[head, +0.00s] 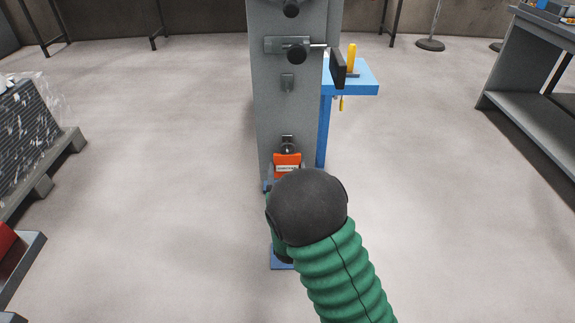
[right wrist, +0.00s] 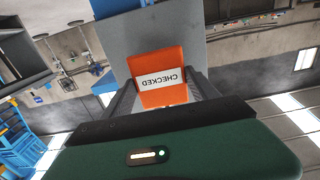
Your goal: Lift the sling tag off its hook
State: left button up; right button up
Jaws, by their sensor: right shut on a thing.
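The sling tag (head: 287,163) is orange with a white label. In the head view it is low on the front of the grey column, just under a dark hook (head: 288,146). In the right wrist view the tag (right wrist: 158,70) shows upside down, its label reading "CHECKED". My right gripper (right wrist: 160,97) is shut on the tag, one dark finger at each side. In the head view my dark wrist and green sleeve hide most of that gripper. I cannot tell whether the tag still hangs on the hook. My left gripper is not in view.
The grey column (head: 270,115) stands in the middle, with a latch and dark knob (head: 297,54) higher up. A blue side shelf (head: 362,88) with a yellow-handled tool is at its right. A grey bench (head: 530,85) is far right, a loaded pallet (head: 60,150) left. The floor between is clear.

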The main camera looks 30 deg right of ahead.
jog(key=shift+r+v, duration=0.15)
jog(key=shift+v, duration=0.45)
jog(key=shift+r+v, duration=0.15)
jog(key=shift+v, duration=0.5)
jog(key=shift+s+a, duration=0.35)
jog(key=shift+s, duration=0.15)
jog(key=p+v, duration=0.4)
jog(key=v, duration=0.2)
jog(key=shift+s+p, duration=0.2)
jog(key=shift+p, duration=0.15)
